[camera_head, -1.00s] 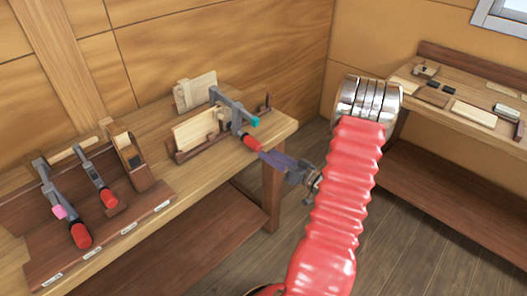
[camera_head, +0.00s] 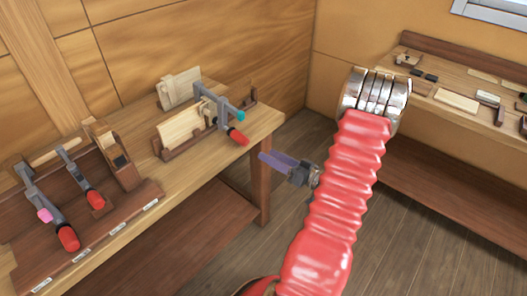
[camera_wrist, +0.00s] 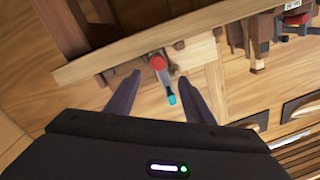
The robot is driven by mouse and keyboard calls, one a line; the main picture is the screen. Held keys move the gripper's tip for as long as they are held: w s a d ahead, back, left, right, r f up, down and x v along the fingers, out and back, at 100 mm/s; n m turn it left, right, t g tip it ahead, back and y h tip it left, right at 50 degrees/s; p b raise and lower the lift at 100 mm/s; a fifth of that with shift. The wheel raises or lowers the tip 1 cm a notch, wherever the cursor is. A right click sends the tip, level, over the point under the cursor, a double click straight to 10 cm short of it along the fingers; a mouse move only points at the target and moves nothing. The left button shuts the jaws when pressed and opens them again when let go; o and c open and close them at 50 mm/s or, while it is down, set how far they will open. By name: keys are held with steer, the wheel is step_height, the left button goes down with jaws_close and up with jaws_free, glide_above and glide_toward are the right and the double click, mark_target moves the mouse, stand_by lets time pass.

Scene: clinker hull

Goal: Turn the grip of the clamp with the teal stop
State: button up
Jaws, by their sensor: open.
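The clamp with the teal stop (camera_head: 240,115) sits on the wooden holder at the right end of the left bench. Its grey bar and boards are behind a red grip (camera_head: 237,137) that points toward my gripper. My gripper (camera_head: 264,157) is open and empty, a short gap to the right of the grip, apart from it. In the wrist view, the red grip (camera_wrist: 157,62) shows end-on between and just beyond my two finger tips (camera_wrist: 160,76). The teal stop shows below it (camera_wrist: 171,99). The clamp's far jaw is partly hidden by the boards.
At the left of the bench, a dark rack (camera_head: 110,220) holds a clamp with a pink stop (camera_head: 45,215), another red-gripped clamp (camera_head: 94,198) and a wooden plane (camera_head: 115,155). A second bench (camera_head: 430,118) stands at the right. Open floor lies between the benches.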

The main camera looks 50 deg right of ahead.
mark_target(240, 138)
steer(key=n, duration=0.2)
steer(key=n+h, duration=0.1)
steer(key=n, duration=0.2)
steer(key=w+a+n+h, duration=0.1)
steer(key=n, duration=0.1)
steer(key=shift+w+a+r, duration=0.1)
steer(key=shift+r, duration=0.05)
steer(key=shift+w, duration=0.1)
stand_by(0.3)
steer(key=w, duration=1.3)
steer(key=shift+w, duration=0.3)
steer(key=shift+c, duration=0.2)
steer(key=c, duration=1)
